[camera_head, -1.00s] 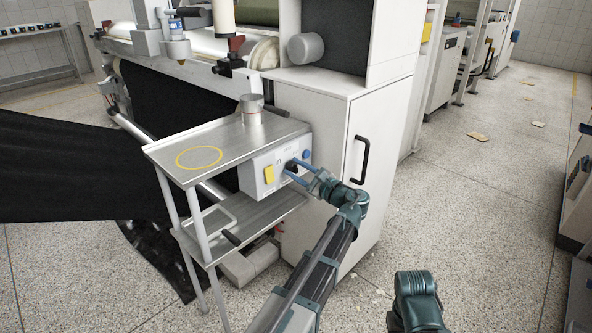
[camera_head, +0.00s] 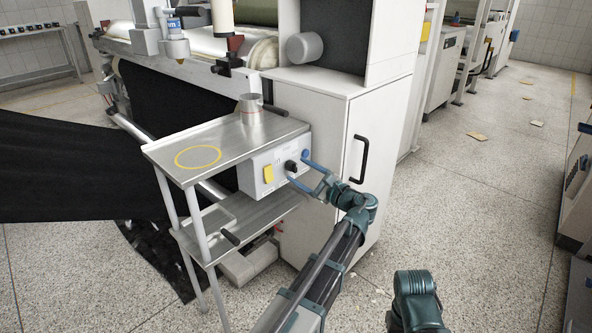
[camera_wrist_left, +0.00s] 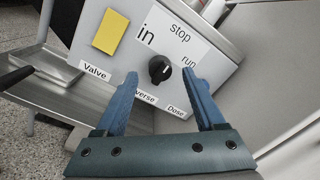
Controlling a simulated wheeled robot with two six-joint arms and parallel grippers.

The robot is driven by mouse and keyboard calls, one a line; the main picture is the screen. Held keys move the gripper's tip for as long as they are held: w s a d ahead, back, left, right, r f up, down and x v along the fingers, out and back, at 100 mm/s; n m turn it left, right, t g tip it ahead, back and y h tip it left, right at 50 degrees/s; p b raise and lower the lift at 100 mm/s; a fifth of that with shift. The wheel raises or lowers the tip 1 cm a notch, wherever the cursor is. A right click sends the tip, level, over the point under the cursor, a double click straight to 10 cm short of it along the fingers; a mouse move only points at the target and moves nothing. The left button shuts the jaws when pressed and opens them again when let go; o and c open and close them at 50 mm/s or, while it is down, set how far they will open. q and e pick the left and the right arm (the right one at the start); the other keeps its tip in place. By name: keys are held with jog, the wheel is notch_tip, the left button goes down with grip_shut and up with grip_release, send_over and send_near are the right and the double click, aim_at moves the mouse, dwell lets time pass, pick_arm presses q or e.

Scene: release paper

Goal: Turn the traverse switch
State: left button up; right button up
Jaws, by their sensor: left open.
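The traverse switch is a black rotary knob (camera_head: 290,166) on the front of a white control box (camera_head: 262,160) under the steel shelf. In the left wrist view the knob (camera_wrist_left: 160,69) has a white mark toward its upper right. The labels "in", "stop" and "run" are around it, and a partly hidden label below ends in "verse". My left gripper (camera_head: 298,167) is open. In the left wrist view its blue fingers (camera_wrist_left: 160,73) are spread with clear gaps on both sides of the knob, not touching it. My right gripper is out of view.
A yellow square (camera_wrist_left: 110,32) marked "Valve" is left of the knob. A steel shelf (camera_head: 215,140) is above and a white cabinet (camera_head: 350,140) stands behind. The floor at right is mostly clear.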

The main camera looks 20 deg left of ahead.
pick_arm(q)
jog(key=v, duration=1.1)
jog(key=shift+s, duration=0.1)
jog(key=s+a+f+n+g+h, duration=0.1)
jog(key=s+f+n+g+h, duration=0.2)
jog(key=s+f+n+h, duration=0.5)
jog(key=s+a+f+n+g+h, duration=0.25)
jog(key=s+f, duration=0.25)
jog(key=f, duration=0.7)
jog(key=s+d+g+h+p, duration=0.1)
jog(key=s+d+h, duration=0.3)
jog(key=d, duration=0.5)
jog(key=s+d+h+p, duration=0.1)
jog(key=s+d+h, duration=0.1)
jog(key=s+d, duration=0.55)
notch_tip(320, 180, up, 38)
jog(key=w+d+p, duration=0.1)
jog(key=p, duration=3.7)
jog(key=shift+d, duration=0.35)
